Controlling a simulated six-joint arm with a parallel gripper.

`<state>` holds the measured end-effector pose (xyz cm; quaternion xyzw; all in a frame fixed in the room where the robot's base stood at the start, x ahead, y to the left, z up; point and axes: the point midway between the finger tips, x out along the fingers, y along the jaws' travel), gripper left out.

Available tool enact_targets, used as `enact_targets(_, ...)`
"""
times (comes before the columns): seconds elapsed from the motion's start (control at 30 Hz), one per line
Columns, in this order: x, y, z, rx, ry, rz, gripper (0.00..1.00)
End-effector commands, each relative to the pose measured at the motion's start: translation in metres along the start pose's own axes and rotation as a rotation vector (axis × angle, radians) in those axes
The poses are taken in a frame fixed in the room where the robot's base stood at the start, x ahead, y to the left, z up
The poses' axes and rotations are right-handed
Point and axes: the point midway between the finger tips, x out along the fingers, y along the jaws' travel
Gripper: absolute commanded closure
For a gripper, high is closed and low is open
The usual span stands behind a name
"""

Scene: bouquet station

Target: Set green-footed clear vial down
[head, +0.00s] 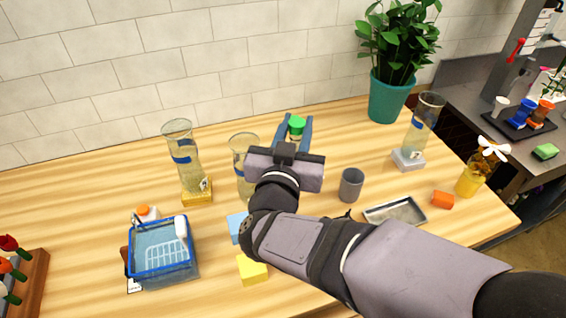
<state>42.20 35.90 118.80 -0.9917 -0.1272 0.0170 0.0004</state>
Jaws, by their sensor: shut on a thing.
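My gripper (298,118) points away from the camera, with its two blue fingers on either side of a small piece with a round green end (297,122). Below the green end is a pale band, and the rest is hidden behind the gripper body. I take it as the green-footed clear vial, but its clear part cannot be made out. The gripper is shut on it. Whether it touches the table cannot be told.
A tall clear vessel (242,148) stands just left of the gripper, its lower part partly hidden. Other clear vessels stand on a yellow base (198,196) and a pale base (408,160). A grey cup (351,184), metal tray (372,215) and blue basket (160,226) are nearby. Behind the gripper is bare table.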

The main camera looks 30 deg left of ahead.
Motion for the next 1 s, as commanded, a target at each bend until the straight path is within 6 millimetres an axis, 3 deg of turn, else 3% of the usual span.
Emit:
enact_targets(0.3,0.065,-0.052,-0.025,0.0,0.034,-0.239,1.0)
enact_targets(0.5,0.101,-0.073,-0.026,0.006,0.047,-0.381,1.0)
enact_targets(0.77,0.139,-0.076,-0.013,0.014,0.063,-0.493,1.0)
enact_targets(0.97,0.169,-0.065,0.006,0.022,0.075,-0.54,1.0)
enact_targets(1.0,0.168,-0.067,0.016,0.024,0.071,-0.547,1.0)
